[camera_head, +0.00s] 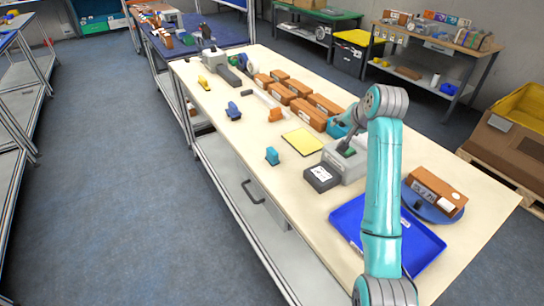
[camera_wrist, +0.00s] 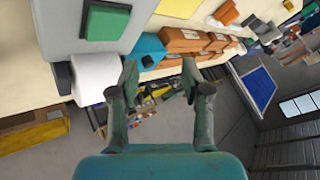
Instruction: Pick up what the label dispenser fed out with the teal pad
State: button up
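A grey box-shaped machine, which looks like the label dispenser (camera_head: 350,171), stands on the workbench. In the wrist view its grey body (camera_wrist: 65,20) has a green patch (camera_wrist: 105,22) and a white roll (camera_wrist: 95,77) beside it. A small teal pad tool (camera_head: 272,156) stands on the bench left of the dispenser, apart from my gripper. My gripper (camera_wrist: 158,75) is open, with nothing visible between its fingers, close to the roll. In the head view it is at the dispenser's top, partly hidden.
A dark box with a white label (camera_head: 322,178) sits in front of the dispenser. A blue tray (camera_head: 345,218) and a brown box (camera_head: 438,188) on a blue disc are to the right. Several orange-brown boxes (camera_head: 308,113) line the back. A yellow sheet (camera_head: 303,141) lies left.

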jog(key=w+a+f+n+g, duration=0.1)
jog(key=a+f+n+g, duration=0.15)
jog(key=a+n, duration=0.7)
jog(key=n+g, duration=0.2)
jog(key=n, duration=0.1)
send_near(273, 150)
jog(key=shift+y, duration=0.3)
jog(key=x, duration=0.4)
jog(key=shift+d, duration=0.1)
jog(key=shift+x, duration=3.15)
jog(key=shift+s+d, duration=0.1)
jog(key=shift+d, duration=0.05)
grip_shut()
